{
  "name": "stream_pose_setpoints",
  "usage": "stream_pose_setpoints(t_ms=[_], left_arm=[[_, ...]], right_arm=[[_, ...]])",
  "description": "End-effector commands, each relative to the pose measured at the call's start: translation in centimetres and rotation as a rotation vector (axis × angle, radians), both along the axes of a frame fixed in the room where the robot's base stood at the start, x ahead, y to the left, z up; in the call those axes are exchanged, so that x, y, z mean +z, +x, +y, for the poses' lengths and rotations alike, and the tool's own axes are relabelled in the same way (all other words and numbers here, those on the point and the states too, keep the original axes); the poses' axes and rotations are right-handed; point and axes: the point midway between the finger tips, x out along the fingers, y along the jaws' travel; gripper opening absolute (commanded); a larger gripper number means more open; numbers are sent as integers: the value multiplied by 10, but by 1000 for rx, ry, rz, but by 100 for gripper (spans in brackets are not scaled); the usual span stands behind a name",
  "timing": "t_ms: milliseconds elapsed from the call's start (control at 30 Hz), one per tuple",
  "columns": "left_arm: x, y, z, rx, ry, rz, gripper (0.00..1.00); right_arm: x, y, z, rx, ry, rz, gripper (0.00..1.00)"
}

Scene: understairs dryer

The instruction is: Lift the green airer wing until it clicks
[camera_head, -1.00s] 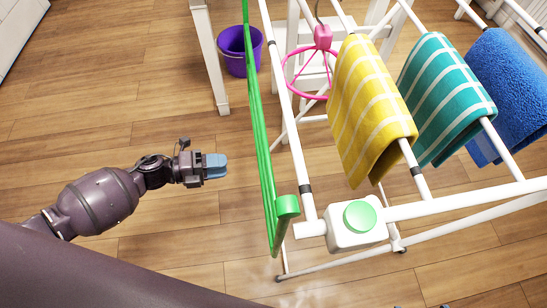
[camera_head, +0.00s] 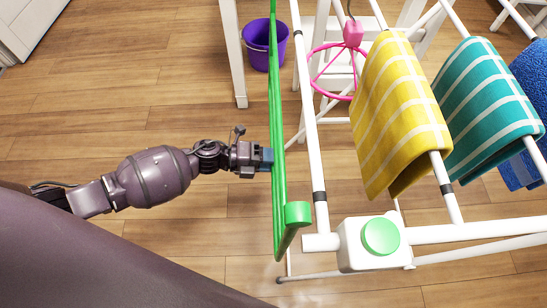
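The green airer wing (camera_head: 280,190) hangs down along the left side of the white drying rack (camera_head: 321,200), seen nearly edge-on. A green end cap (camera_head: 298,214) sits at its near corner. A white block with a round green button (camera_head: 381,237) is at the rack's near corner, right of the wing. My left gripper (camera_head: 267,158) is at the wing's left side, its blue fingertips at or very near the green bars. Whether the fingers touch the wing, and whether they are open or shut, cannot be told. My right gripper is not in view.
A yellow checked towel (camera_head: 400,115), a teal checked towel (camera_head: 487,108) and a blue towel (camera_head: 520,168) hang on the rack. A purple bucket (camera_head: 262,45) stands on the floor beyond. The wooden floor at left is clear.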

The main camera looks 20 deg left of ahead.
Motion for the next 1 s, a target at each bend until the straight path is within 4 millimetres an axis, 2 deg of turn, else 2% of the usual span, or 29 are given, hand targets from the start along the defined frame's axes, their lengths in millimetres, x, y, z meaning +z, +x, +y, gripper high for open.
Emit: stream_pose_setpoints(t_ms=[300,567,1000], left_arm=[[0,1,-2,1,0,-1,38],[0,1,-2,1,0,-1,0],[3,0,5,1,17,3,0]], right_arm=[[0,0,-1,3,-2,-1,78],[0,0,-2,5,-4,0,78],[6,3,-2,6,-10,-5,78]])
